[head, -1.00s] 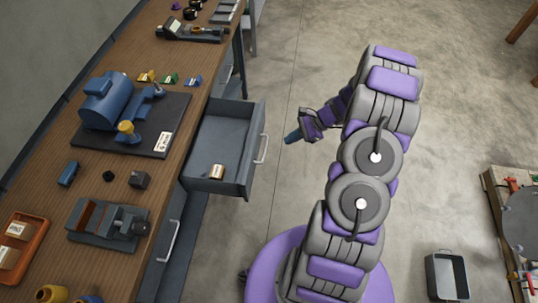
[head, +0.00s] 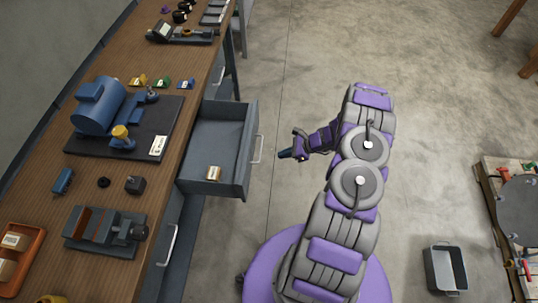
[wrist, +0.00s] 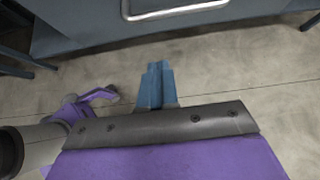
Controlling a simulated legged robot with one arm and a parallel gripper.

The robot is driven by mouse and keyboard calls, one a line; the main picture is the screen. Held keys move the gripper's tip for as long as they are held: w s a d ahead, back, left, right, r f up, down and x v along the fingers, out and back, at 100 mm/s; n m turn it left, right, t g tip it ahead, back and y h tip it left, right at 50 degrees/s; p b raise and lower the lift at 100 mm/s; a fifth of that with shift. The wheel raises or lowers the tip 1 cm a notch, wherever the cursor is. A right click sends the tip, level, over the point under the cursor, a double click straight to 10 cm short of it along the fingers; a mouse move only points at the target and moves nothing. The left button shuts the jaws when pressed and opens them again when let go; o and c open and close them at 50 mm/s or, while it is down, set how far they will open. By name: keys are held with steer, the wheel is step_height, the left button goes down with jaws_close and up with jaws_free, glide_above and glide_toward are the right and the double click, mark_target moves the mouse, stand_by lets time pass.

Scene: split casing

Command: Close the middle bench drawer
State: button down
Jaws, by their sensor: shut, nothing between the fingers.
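The middle bench drawer (head: 208,188) is grey and pulled out from the bench's front, with a small tan-and-white item (head: 213,173) lying inside. Its pale bar handle (head: 257,150) is on its front face and also shows at the top of the wrist view (wrist: 175,9). My gripper (head: 287,154) is to the right of the drawer front, apart from the handle, with its blue fingers pointing toward the drawer. In the wrist view the fingers (wrist: 156,85) are together and empty, with floor between them and the drawer front.
The wooden bench (head: 100,225) runs along the left and carries a blue machine (head: 98,107), a vise (head: 105,230) and an orange tray (head: 20,255). Another drawer handle (head: 168,246) is lower left. A grey bin (head: 445,268) and a pallet (head: 490,200) stand right. Floor between is clear.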

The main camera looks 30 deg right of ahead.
steer(key=w+a+f+b, duration=0.1)
steer(key=w+a, duration=0.2)
steer(key=a, duration=0.2)
steer(key=shift+w+a, duration=0.2)
steer(key=shift+w, duration=0.1)
steer(key=shift+f, duration=0.1)
steer(key=w+a, duration=0.4)
steer(key=a, duration=0.3)
steer(key=w+a, duration=0.5)
steer(key=a, duration=0.2)
steer(key=w+a, duration=0.5)
steer(key=a, duration=0.2)
steer(key=shift+w+a, duration=0.15)
steer(key=shift+a, duration=0.1)
steer(key=shift+w+a, duration=0.2)
steer(key=shift+w, duration=0.1)
steer(key=shift+a, duration=0.2)
